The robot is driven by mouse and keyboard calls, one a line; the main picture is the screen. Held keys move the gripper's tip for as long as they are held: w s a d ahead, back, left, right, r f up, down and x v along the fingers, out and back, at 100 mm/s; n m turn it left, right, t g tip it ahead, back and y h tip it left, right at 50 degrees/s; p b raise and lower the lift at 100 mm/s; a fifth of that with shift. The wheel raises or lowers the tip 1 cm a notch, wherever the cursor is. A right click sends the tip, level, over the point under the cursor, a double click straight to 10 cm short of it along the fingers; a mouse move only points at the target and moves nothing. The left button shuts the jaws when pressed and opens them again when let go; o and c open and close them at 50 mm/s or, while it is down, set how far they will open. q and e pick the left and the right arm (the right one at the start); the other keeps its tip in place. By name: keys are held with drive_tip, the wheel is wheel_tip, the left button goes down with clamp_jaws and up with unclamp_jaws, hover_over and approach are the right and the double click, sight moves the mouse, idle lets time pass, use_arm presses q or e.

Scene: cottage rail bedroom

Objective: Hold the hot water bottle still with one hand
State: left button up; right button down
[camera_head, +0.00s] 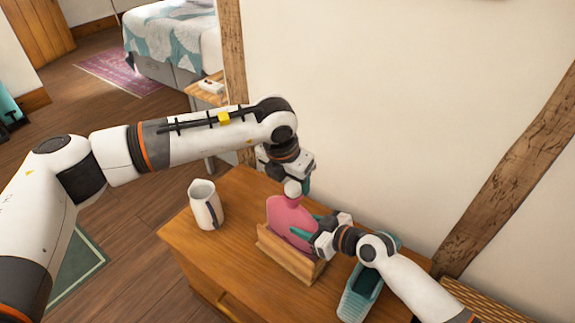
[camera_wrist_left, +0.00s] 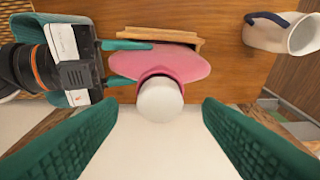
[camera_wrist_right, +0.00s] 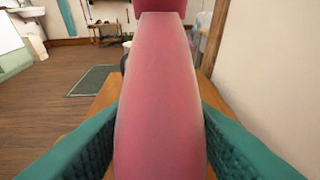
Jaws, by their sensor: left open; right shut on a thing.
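The pink hot water bottle (camera_head: 288,216) stands upright in a wooden holder (camera_head: 284,258) on a wooden chest top. Its round white cap (camera_head: 292,188) is on its neck; the cap also shows in the left wrist view (camera_wrist_left: 160,101). My right gripper (camera_head: 309,226) is shut on the bottle's body from the right. In the right wrist view the pink body (camera_wrist_right: 160,95) stands between the two green fingers. My left gripper (camera_head: 299,182) is open above the bottle, pointing down. In the left wrist view its fingers are on either side of the cap, apart from it.
A white jug with a dark handle (camera_head: 206,205) stands left of the holder on the chest (camera_head: 185,240). A teal container (camera_head: 356,297) is at the right, partly behind my right arm. A wall rises close behind the chest. The chest's left front is clear.

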use_arm(q)
drive_tip(key=shift+x, duration=1)
drive_tip(key=c, duration=1.2)
drive_tip(key=m+g+h, duration=0.1)
drive_tip(key=m, duration=0.5)
drive_tip(key=shift+w+a+m, duration=0.1)
drive_tip(key=shift+w+m, duration=0.05)
drive_tip(key=shift+m, duration=0.15)
drive_tip(key=m+g, duration=0.1)
drive_tip(key=m, duration=0.2)
drive_tip(key=shift+w+m, duration=0.1)
drive_tip(key=shift+m, duration=0.2)
drive_tip(key=m, duration=0.2)
drive_tip(key=m+g, duration=0.1)
drive_tip(key=m, duration=0.1)
drive_tip(key=shift+w+m+g, duration=0.1)
drive_tip(key=shift+m+g, duration=0.2)
drive_tip(key=shift+m, duration=0.1)
drive_tip(key=o, duration=1.2)
